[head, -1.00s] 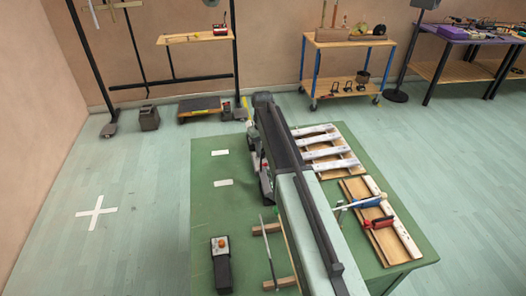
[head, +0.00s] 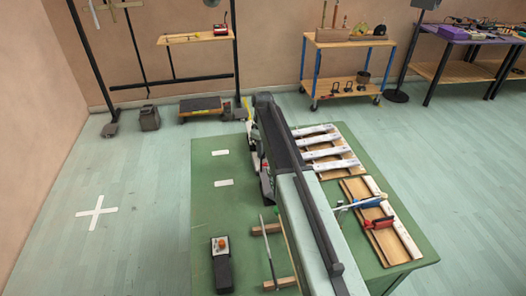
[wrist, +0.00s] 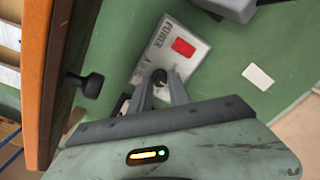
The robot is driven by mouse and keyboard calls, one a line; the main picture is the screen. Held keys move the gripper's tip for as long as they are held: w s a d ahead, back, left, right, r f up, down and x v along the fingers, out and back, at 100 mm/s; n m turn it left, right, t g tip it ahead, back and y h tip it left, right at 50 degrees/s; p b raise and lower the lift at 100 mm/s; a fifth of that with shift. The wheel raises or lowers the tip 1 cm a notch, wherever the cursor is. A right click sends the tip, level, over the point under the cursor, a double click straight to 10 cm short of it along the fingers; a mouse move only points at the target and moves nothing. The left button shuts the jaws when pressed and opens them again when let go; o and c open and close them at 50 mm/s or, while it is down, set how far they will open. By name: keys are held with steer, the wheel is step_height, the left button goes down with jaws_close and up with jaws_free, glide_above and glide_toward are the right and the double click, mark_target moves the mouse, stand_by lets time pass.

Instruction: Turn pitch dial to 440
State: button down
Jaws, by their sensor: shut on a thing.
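In the wrist view a light grey box (wrist: 192,33) lies on the green surface. It bears the word POWER, a red rectangle (wrist: 183,47) and a letter A, with the lettering after it hidden. A small dark knob (wrist: 160,92), apparently the pitch dial, sits at the box's near end. My gripper (wrist: 165,84) is shut on this knob, one finger on each side. The fingers cover much of the knob and any pointer mark, so its setting cannot be read. In the head view my arm hides most of the box.
An orange-edged wooden piece (wrist: 45,80) with a black knob (wrist: 90,85) stands close left of my gripper. A grey object (wrist: 230,7) is beyond the box. White tape (wrist: 258,77) marks clear green tabletop.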

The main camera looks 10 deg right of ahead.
stand_by(0.4)
steer(key=c, duration=1.2)
jaws_free()
steer(key=shift+c, duration=0.2)
steer(key=shift+r, duration=0.1)
step_height(320, 180, up, 8)
steer(key=p, duration=0.7)
steer(key=shift+f+p, duration=0.2)
steer(key=shift+p, duration=0.2)
